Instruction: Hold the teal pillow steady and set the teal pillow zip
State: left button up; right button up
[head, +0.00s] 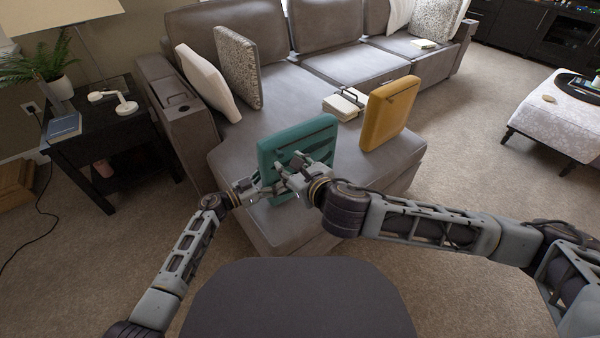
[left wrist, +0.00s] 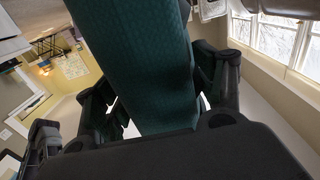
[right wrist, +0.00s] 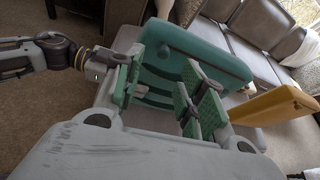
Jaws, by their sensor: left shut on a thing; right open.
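The teal pillow (head: 290,141) stands upright at the near end of the grey sofa's chaise. My left gripper (head: 262,190) is shut on the pillow's lower left part; in the left wrist view the teal fabric (left wrist: 140,55) runs between its fingers. My right gripper (head: 296,168) is open in front of the pillow's face. In the right wrist view its green-padded fingers (right wrist: 160,94) are spread, with the pillow (right wrist: 195,58) beyond them. Darker horizontal strips show on the pillow's face there, partly hidden by the fingers; I cannot tell the zip's exact position.
White and patterned cushions (head: 238,68) lean at the left. A dark side table (head: 100,135) stands left of the sofa.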

jog(key=shift+v, duration=2.1)
pick_arm(q)
jog(key=o, duration=1.5)
jog(key=shift+c, duration=0.2)
jog(key=shift+a, duration=0.1)
jog(key=v, duration=1.2)
pick_arm(e)
jog(key=shift+m, duration=0.3)
